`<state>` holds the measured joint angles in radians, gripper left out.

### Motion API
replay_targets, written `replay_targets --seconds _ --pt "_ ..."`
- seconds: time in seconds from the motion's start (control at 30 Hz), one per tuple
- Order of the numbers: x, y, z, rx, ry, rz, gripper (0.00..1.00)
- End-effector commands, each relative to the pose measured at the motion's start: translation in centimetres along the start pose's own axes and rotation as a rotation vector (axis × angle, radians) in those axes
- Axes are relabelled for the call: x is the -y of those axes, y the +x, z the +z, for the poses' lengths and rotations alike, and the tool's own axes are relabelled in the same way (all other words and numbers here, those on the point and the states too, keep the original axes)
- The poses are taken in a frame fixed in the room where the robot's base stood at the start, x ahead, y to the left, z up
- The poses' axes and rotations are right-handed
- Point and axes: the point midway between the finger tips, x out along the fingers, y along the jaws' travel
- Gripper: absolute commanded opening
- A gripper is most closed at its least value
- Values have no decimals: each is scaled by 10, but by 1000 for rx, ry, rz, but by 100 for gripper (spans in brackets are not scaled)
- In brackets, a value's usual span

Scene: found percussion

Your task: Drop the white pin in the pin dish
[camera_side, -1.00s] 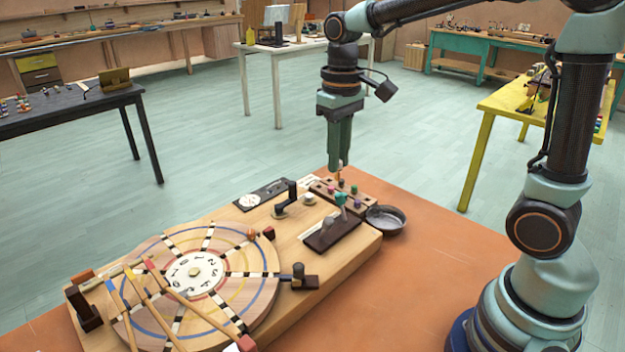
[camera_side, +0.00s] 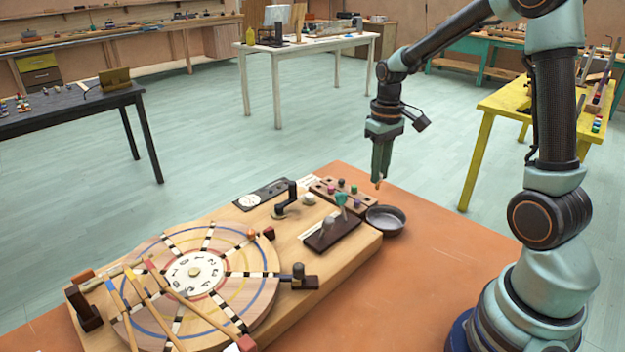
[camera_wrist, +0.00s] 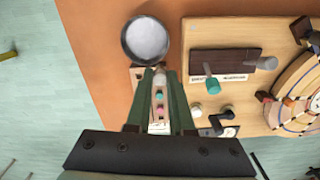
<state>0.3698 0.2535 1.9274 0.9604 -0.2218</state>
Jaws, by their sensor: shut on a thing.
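My gripper (camera_side: 379,174) is shut on the white pin, whose tan lower end (camera_side: 377,183) sticks out below the fingertips. In the wrist view, my gripper's fingers (camera_wrist: 160,71) close around the pin's pale top (camera_wrist: 160,81). The pin hangs in the air above and behind the pin dish, apart from it. The pin dish (camera_side: 386,222) is a round grey metal bowl on the orange table, at the right corner of the wooden board. In the wrist view the dish (camera_wrist: 146,40) lies just beyond the fingertips, slightly left.
A wooden pin block (camera_side: 341,192) with several coloured pins stands left of the dish. A dark block with a teal-topped lever (camera_side: 341,198), a black crank (camera_side: 290,196) and a big striped disc (camera_side: 195,280) sit on the board (camera_side: 362,248). The orange table (camera_side: 430,265) right of the dish is clear.

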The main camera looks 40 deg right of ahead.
Motion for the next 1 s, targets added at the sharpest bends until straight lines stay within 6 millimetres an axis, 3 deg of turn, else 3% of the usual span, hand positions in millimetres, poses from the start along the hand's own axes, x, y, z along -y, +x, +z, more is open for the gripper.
replay_targets --seconds 0.1,0.27,0.67,1.0 --pt "-28 18 7 4 32 -1 0" --pt "-46 29 11 1 47 0 0" --pt "-48 30 12 0 48 0 0" --pt "-47 56 13 4 48 -1 0"
